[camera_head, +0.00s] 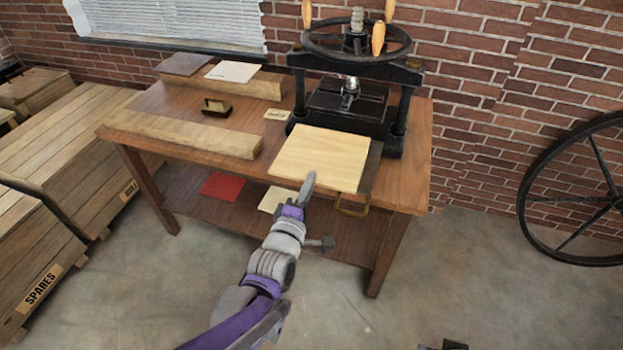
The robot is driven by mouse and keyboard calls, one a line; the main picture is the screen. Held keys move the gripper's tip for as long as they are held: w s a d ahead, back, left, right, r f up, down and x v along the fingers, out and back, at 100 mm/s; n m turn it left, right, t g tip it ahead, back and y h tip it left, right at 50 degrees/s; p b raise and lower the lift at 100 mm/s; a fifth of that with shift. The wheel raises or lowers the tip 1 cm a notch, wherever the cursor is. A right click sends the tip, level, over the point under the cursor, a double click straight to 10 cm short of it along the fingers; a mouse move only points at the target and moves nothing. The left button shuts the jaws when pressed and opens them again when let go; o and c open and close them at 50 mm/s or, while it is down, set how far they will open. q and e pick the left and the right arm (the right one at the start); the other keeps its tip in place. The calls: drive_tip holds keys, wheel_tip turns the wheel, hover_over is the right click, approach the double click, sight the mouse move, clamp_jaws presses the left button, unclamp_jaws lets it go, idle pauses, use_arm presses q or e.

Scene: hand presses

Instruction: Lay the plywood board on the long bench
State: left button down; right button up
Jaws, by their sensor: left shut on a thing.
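The plywood board (320,158) is a pale, flat square at the front right of a brown wooden bench (215,125). It lies over the dark bed (369,170) in front of the black press; I cannot tell whether it rests fully on it or is slightly raised. My left gripper (308,184) is shut on the board's near edge, and its fingers hide a small part of that edge. I cannot tell from this view whether this bench is the long bench.
The black hand press (350,100) with its wheel stands behind the board. Wooden crates (80,140) stand at left. A large spoked wheel (590,200) leans at right.

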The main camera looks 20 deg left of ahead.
use_arm(q)
drive_tip(key=s+p, duration=0.3)
drive_tip(key=s, duration=1.2)
drive_tip(key=shift+s+a, duration=0.2)
drive_tip(key=shift+a, duration=0.1)
drive_tip(key=p, duration=0.1)
approach(314, 142)
drive_tip(key=shift+s+d+r, duration=0.1)
drive_tip(key=shift+d+r, duration=0.8)
drive_tip(key=shift+d, duration=0.3)
drive_tip(key=shift+y, duration=0.3)
drive_tip(key=w+p, duration=0.1)
drive_tip(key=w, duration=0.2)
drive_tip(key=w+a+p, duration=0.1)
drive_tip(key=w+p, duration=0.1)
drive_tip(key=w, duration=0.1)
drive_tip(key=w+p, duration=0.1)
drive_tip(key=w, duration=0.2)
drive_tip(key=shift+w+a+r, duration=0.3)
drive_tip(key=shift+a+r, duration=0.1)
drive_tip(key=shift+w+a+f+p, duration=0.1)
drive_tip(key=shift+w+f+p, duration=0.05)
drive_tip(key=shift+w+p, duration=0.2)
